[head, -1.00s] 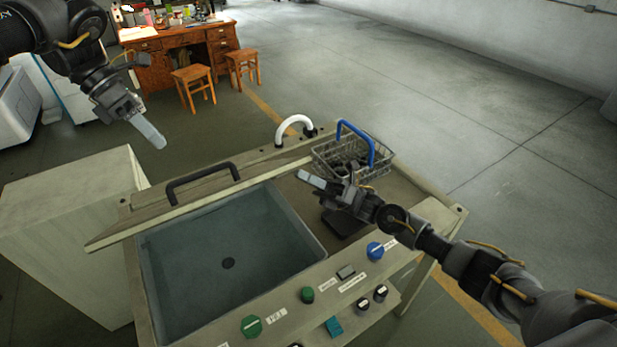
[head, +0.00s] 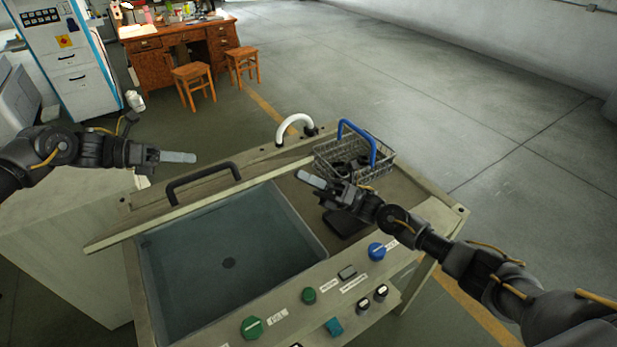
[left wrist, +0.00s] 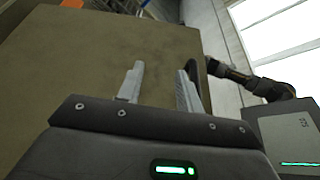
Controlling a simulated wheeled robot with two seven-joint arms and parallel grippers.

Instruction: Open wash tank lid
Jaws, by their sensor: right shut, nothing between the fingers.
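The wash tank (head: 323,247) shows its blue-grey basin with a dark round spot on the bottom. Its lid (head: 110,241) is a pale panel with a black handle (head: 203,180), along the back of the opening. The basin is uncovered in front of it. My left gripper (head: 192,157) is left of and above the lid handle, apart from it. In the left wrist view its two fingers (left wrist: 160,72) are spread with nothing between them. My right gripper (head: 303,176) is shut and empty over the bench, right of the lid and in front of the wire basket.
A wire basket (head: 385,172) with a blue handle holds dark parts at the back right of the bench. A white curved handle (head: 294,122) stands behind. Knobs, including a blue one (head: 376,251), line the front. A wooden desk (head: 150,62) and stools are far behind.

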